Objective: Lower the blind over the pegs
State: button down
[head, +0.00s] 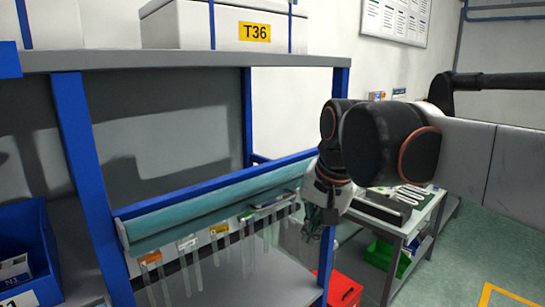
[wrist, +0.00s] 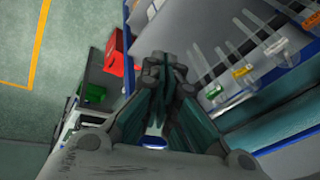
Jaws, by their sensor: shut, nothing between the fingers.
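The blind (head: 215,208) is a teal roll across the blue rack, rolled up above the row of pegs. It also shows at the lower right of the wrist view (wrist: 280,122). The pegs (head: 197,272) are several pale, clear rods with coloured labels below the blind, uncovered; they also show at the upper right of the wrist view (wrist: 263,48). My gripper (head: 309,232) is at the right end of the blind, beside the rack's front right post. Its fingers (wrist: 170,62) are together and empty in the wrist view. Whether it touches the blind is unclear.
The blue rack post (head: 326,255) stands close to my gripper. A grey side table (head: 402,222) with a green bin (head: 384,256) is behind right, and a red box (head: 343,290) is on the floor. A blue bin (head: 30,250) sits at left. Floor at right is clear.

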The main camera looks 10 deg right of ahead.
jog(key=w+r+m+g+p, duration=0.1)
jog(key=w+r+p, duration=0.2)
jog(key=r, duration=0.3)
jog(key=w+a+r+m+p, duration=0.1)
jog(key=w+r+m+p, duration=0.15)
jog(key=r+p, duration=0.2)
jog(key=w+r+m+g+p, duration=0.1)
jog(key=w+r+p, duration=0.2)
jog(key=r, duration=0.4)
jog(key=p, duration=0.1)
send_near(286, 198)
jog(key=shift+y, duration=0.3)
jog(key=x, duration=0.7)
jog(key=shift+d, duration=0.2)
jog(key=s+d+f+b+x, duration=0.1)
jog(key=s+b+x, duration=0.2)
jog(key=b+x, duration=0.8)
jog(key=s+d+b+x, duration=0.2)
jog(key=b+x, duration=0.9)
jog(key=x, duration=1.3)
jog(key=s+d+f+b+x, duration=0.1)
jog(key=s+b+x, duration=0.4)
jog(key=b+x, duration=0.6)
jog(key=d+x, duration=0.1)
jog(key=x, duration=0.6)
jog(key=shift+s+d+f+b, duration=0.15)
jog(key=shift+d+f+b, duration=0.1)
jog(key=shift+f+b, duration=0.15)
jog(key=shift+f, duration=0.1)
